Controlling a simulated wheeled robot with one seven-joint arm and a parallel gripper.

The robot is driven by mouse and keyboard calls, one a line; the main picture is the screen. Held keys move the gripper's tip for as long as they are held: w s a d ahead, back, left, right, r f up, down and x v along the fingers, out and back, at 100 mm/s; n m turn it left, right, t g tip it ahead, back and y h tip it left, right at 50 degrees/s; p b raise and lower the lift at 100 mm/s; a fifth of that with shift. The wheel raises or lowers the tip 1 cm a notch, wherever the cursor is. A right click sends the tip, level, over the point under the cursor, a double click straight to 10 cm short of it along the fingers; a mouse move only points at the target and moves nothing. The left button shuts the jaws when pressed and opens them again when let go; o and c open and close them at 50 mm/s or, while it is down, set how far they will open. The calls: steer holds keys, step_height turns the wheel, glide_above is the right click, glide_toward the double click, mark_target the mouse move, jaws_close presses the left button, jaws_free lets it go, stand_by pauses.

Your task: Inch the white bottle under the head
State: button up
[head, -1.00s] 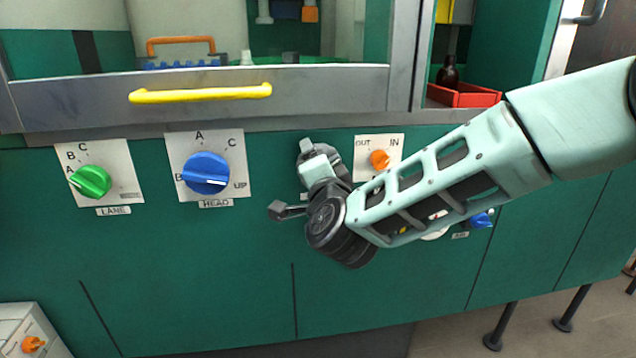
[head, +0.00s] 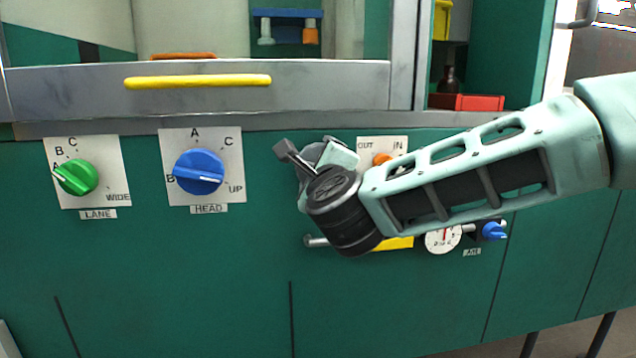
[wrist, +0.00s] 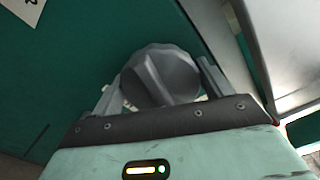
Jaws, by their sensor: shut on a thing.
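In the wrist view my gripper (wrist: 160,82) is shut on a grey ridged knob (wrist: 160,68), one finger on each side. In the head view my gripper (head: 318,165) is at the green panel, right of the HEAD dial, and my wrist hides its fingertips and the knob. The blue HEAD dial (head: 198,172) has marks A, B, C and UP; its white line lies at the lower right. Behind the window, a blue bracket (head: 287,16) with white and orange hanging pieces may be the head. The white bottle is not visible now.
A green LANE dial (head: 76,177) is at the left. A yellow bar handle (head: 197,82) crosses the steel ledge (head: 60,95). My forearm passes in front of the IN/OUT plate (head: 370,146), near a round gauge (head: 443,240). A red tray (head: 470,102) is at the right.

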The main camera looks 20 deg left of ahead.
steer(key=shift+f+m+b, duration=0.15)
steer(key=shift+m+b, duration=0.85)
steer(key=shift+m, duration=0.2)
steer(key=o, duration=1)
steer(key=shift+c, duration=0.2)
steer(key=shift+d, duration=0.1)
steer(key=p+v, duration=0.2)
steer(key=v, duration=1.5)
steer(key=shift+s, duration=0.2)
